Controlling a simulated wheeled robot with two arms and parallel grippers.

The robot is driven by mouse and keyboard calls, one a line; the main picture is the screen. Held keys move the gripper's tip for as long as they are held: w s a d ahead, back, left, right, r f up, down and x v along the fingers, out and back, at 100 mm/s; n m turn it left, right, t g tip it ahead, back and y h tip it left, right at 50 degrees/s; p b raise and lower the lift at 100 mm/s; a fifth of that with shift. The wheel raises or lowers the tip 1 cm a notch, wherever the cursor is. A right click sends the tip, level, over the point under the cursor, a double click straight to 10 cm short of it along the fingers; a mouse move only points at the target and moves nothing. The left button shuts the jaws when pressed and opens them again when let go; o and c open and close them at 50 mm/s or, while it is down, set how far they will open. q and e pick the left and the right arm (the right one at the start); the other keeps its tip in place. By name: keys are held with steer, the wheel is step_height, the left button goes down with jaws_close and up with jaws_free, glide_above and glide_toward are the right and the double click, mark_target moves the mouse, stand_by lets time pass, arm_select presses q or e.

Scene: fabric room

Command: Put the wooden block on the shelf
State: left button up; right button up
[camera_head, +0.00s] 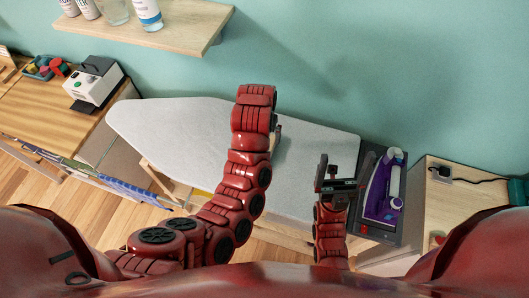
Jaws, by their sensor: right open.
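The wooden shelf (190,38) is fixed to the wall at the upper left, with bottles and a clear glass on it. A small tan piece (278,131) shows just right of my left arm, above the ironing board; I cannot tell whether it is the wooden block, as most of it is hidden. My right gripper (337,172) is open and empty, near the right end of the board and left of the iron.
The grey ironing board (180,125) fills the middle. A purple iron (383,190) rests on a dark stand at its right. A wooden counter at left holds a white machine (95,84) and a tray of colourful items (48,68). A wooden cabinet (455,205) stands at right.

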arm_select(q)
steer(key=f+b, duration=0.3)
steer(key=f, duration=0.2)
steer(key=w+f+b, duration=0.1)
steer(key=f+b, duration=0.1)
steer(key=shift+w+d+f+b, duration=0.1)
steer(key=shift+d+f+b, duration=0.05)
steer(key=shift+f+b, duration=0.6)
steer(key=shift+f, duration=0.05)
steer(key=f+p, duration=0.2)
steer(key=shift+w+f, duration=0.25)
steer(key=shift+f, duration=0.05)
steer(key=shift+w+f, duration=0.1)
steer(key=shift+f, duration=0.3)
jaws_close()
